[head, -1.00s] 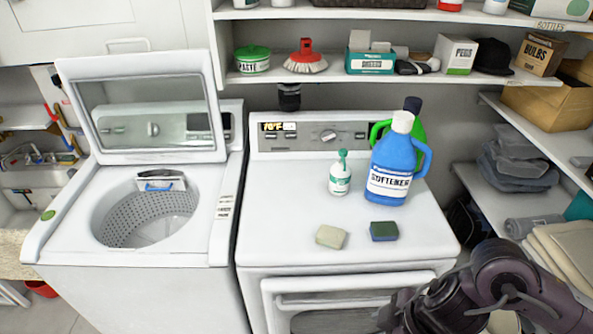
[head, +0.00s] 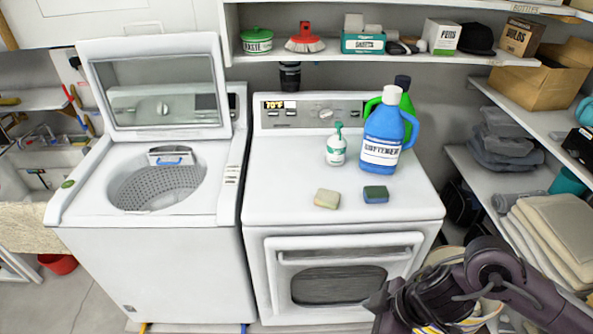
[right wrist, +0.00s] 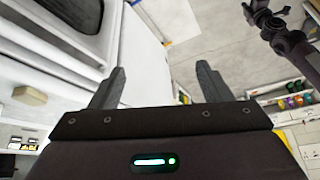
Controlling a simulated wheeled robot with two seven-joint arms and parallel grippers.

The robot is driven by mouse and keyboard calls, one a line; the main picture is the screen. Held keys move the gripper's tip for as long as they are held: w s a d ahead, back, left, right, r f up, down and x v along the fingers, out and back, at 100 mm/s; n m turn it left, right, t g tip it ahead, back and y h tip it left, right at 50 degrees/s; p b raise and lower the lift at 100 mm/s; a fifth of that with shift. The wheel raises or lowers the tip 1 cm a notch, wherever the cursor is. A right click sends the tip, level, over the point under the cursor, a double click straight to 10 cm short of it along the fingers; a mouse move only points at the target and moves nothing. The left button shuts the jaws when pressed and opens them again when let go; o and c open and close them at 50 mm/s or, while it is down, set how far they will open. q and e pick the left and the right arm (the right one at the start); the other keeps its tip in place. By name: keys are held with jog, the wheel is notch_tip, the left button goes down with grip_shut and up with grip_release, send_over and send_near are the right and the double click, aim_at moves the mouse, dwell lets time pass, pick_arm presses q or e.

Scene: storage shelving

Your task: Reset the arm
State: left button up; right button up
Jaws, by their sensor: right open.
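My right gripper (right wrist: 160,82) is open in the right wrist view. Its two dark fingers stand wide apart with nothing between them. In the head view the right arm comes in from the lower right, and its dark gripper (head: 378,303) hangs low in front of the dryer's right front side, apart from the items on top. My left gripper does not show in the head view. A dark jointed arm part crosses the upper right corner of the right wrist view.
A white washer (head: 150,262) with raised lid stands left of the dryer (head: 280,215). On the dryer are a blue softener jug (head: 381,140), a green jug (head: 407,103), a spray bottle (head: 336,148) and two sponges (head: 327,199). Shelves (head: 520,195) with folded cloths line the right.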

jog(key=w+f+m+t+y+b, duration=0.2)
jog(key=w+f+m+b, duration=0.2)
jog(key=w+f, duration=0.8)
jog(key=s+d+f+m+t+h+b, duration=0.1)
jog(key=d+f+m+t+b, duration=0.2)
jog(key=f, duration=1.7)
jog(key=s+d+f+m+g+h+b, duration=0.1)
jog(key=s+d+f+m+h+b, duration=0.15)
jog(key=s+f, duration=0.65)
jog(key=s+d+f+m+g+h+b, duration=0.15)
jog(key=s+d+f, duration=0.35)
jog(key=f, duration=0.5)
pick_arm(q)
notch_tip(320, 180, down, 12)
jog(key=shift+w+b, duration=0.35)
jog(key=shift+b, duration=0.1)
pick_arm(e)
jog(key=s+f+g, duration=0.1)
jog(key=s+f, duration=0.2)
jog(key=s, duration=0.4)
jog(key=s+f+g+h, duration=0.1)
jog(key=s+f, duration=0.2)
jog(key=s, duration=0.4)
jog(key=s+a+f+g+h, duration=0.1)
jog(key=s+f, duration=0.2)
jog(key=s, duration=0.5)
jog(key=shift+f, duration=0.35)
